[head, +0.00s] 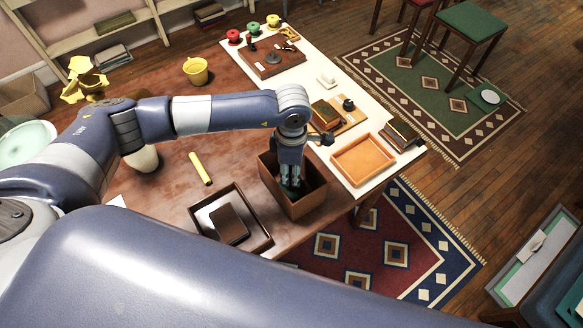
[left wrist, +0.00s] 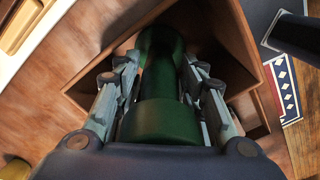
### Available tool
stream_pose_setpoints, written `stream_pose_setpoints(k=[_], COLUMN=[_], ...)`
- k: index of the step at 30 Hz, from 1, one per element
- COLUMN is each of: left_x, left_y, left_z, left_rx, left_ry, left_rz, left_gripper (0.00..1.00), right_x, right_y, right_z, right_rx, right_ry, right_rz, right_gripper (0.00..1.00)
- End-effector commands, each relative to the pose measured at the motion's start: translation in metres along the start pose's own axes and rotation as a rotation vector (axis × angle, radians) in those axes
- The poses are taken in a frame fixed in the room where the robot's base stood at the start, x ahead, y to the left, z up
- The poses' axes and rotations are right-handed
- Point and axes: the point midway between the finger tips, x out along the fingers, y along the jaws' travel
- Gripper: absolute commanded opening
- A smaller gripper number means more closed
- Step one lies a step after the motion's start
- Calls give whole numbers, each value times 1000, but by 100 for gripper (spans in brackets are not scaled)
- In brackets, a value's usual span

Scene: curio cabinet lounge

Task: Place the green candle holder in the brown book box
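The open brown box (head: 308,207) stands near the front edge of the wooden table, and its walls show in the left wrist view (left wrist: 236,40). My left gripper (head: 290,186) points down inside it. The green candle holder (left wrist: 160,122) is between the gripper's two fingers, which close in on its narrower middle from both sides. In the head view only a small dark green part of it shows. The holder is within the box's walls; whether its lower end touches the floor is hidden. My right gripper is not in view.
A dark tray (head: 266,243) with a brown block stands left of the box. An orange-brown tray (head: 364,160) is to the right. A yellow cylinder (head: 200,168) lies behind the dark tray. A yellow bucket (head: 196,71) and several small items stand farther back.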

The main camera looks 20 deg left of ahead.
Motion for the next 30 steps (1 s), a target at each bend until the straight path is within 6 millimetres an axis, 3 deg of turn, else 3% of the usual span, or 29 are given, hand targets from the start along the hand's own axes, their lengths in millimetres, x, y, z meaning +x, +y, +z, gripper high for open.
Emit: stream_pose_setpoints(k=[14, 30], left_x=[-6, -107], left_y=[1, 1], left_z=[0, 0], left_rx=[0, 1], left_ry=[-1, -1], left_rz=[1, 3], left_gripper=[49, 49], right_x=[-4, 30], right_y=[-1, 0], right_z=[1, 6], right_rx=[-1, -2], right_ry=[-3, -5], right_rz=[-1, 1], right_gripper=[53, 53])
